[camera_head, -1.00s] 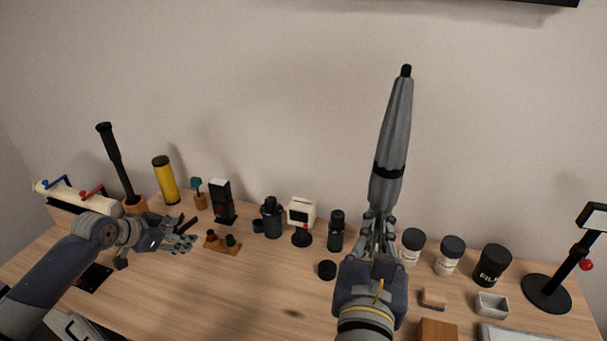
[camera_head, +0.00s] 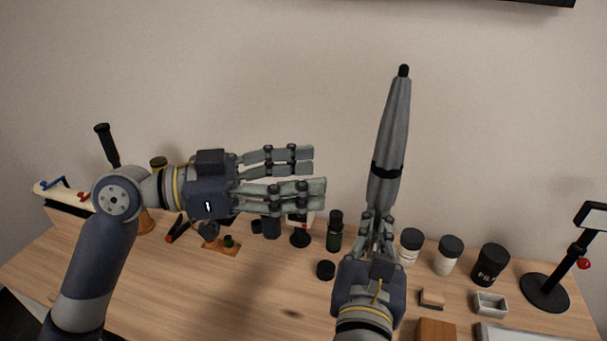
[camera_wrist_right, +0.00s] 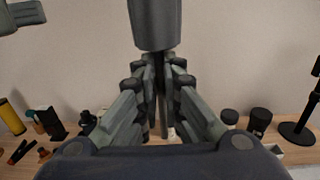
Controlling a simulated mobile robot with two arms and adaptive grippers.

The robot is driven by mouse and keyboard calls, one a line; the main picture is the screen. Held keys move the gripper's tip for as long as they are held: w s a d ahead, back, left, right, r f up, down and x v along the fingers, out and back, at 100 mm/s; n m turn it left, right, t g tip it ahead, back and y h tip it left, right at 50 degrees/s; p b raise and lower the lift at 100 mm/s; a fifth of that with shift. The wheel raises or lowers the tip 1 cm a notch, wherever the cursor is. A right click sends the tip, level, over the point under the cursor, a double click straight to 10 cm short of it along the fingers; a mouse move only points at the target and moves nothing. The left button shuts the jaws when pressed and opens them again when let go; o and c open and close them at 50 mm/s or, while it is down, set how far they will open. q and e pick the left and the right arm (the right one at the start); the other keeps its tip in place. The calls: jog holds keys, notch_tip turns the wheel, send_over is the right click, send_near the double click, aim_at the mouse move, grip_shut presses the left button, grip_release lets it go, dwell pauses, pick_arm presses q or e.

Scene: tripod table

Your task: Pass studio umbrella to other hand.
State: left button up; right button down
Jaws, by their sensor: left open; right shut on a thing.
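The grey studio umbrella (camera_head: 388,150) is folded, with a black band and a black tip, and stands nearly upright above the table. My right gripper (camera_head: 378,225) is shut on its lower end. In the right wrist view the umbrella's grey body (camera_wrist_right: 155,22) and dark thin shaft show between the fingers (camera_wrist_right: 160,95). My left gripper (camera_head: 318,172) is open and empty. Its fingers point right towards the umbrella's middle, with a gap between them and the umbrella. A part of the left gripper shows at the upper left of the right wrist view (camera_wrist_right: 24,14).
The wooden table (camera_head: 250,290) carries several small bottles and jars, among them a black film jar (camera_head: 491,264). A black stand (camera_head: 546,290) is at the right. A black-handled object (camera_head: 107,145) rises at the left. The space above the table around the umbrella is clear.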

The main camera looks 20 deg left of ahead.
aim_at(373, 171)
pick_arm(q)
jog(key=x, duration=0.8)
jog(key=s+x, duration=0.1)
jog(key=x, duration=0.3)
jog(key=shift+d+r, duration=0.3)
jog(key=shift+r, duration=0.05)
jog(key=c, duration=1.2)
pick_arm(e)
jog(key=c, duration=1.7)
grip_release()
jog(key=shift+o, duration=0.2)
